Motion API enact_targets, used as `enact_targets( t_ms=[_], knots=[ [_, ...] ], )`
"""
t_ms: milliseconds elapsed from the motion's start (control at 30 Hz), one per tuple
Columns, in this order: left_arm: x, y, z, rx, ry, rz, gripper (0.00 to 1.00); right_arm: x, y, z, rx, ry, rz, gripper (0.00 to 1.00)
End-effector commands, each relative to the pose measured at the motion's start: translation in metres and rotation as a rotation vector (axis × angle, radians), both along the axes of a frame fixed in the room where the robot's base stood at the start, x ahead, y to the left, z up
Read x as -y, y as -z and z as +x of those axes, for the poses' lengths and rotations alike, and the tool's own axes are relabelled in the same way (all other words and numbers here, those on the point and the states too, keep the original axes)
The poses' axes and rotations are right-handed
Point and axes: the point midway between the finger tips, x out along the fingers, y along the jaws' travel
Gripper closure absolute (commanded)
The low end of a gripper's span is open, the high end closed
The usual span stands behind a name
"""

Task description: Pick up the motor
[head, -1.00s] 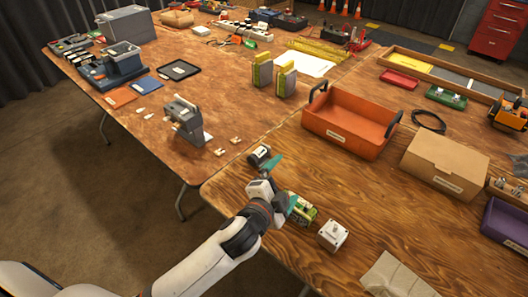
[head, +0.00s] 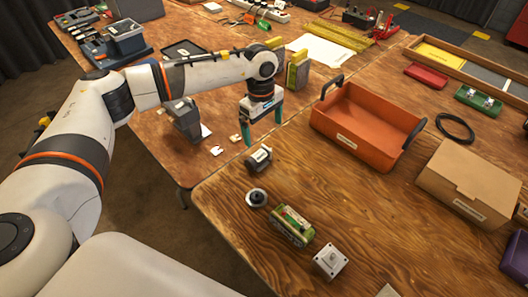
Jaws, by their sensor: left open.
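A short dark cylinder with a pale label (head: 259,159), which looks like the motor, lies on its side near the left edge of the wooden table (head: 350,215). My left gripper (head: 263,132) points down just beyond the cylinder in the picture. Its two teal fingers are spread apart with nothing between them, and it does not touch the cylinder. My left arm reaches in from the left across the far table. My right gripper is not in view.
A black knob on a silver base (head: 257,198), a green block-like part (head: 292,226) and a white box-shaped part (head: 330,261) stand in a row nearer me. An orange bin (head: 365,135) and a cardboard box (head: 468,180) are to the right. A grey device (head: 183,122) stands left.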

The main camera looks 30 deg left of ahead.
Motion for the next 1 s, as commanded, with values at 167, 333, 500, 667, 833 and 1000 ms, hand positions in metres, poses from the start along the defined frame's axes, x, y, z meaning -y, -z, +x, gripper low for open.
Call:
enact_targets(
  t_ms=[167,333,500,667,833,1000],
  knots=[
    [-0.013,0.012,0.000,-0.011,0.003,0.048,0.00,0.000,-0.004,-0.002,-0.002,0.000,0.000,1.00],
    [-0.012,0.043,-0.001,-0.010,0.003,0.044,0.00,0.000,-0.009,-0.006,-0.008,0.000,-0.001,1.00],
    [-0.011,0.061,0.000,-0.006,0.003,0.042,0.00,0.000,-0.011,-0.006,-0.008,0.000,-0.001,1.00],
    [-0.010,0.073,-0.001,-0.008,0.003,0.041,0.00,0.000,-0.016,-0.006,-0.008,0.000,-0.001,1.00],
    [-0.007,0.100,-0.004,-0.009,0.003,0.041,0.00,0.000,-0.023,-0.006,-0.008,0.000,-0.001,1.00],
    [-0.008,0.115,-0.003,-0.006,0.002,0.041,0.00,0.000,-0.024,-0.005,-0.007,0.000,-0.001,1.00]
  ],
)
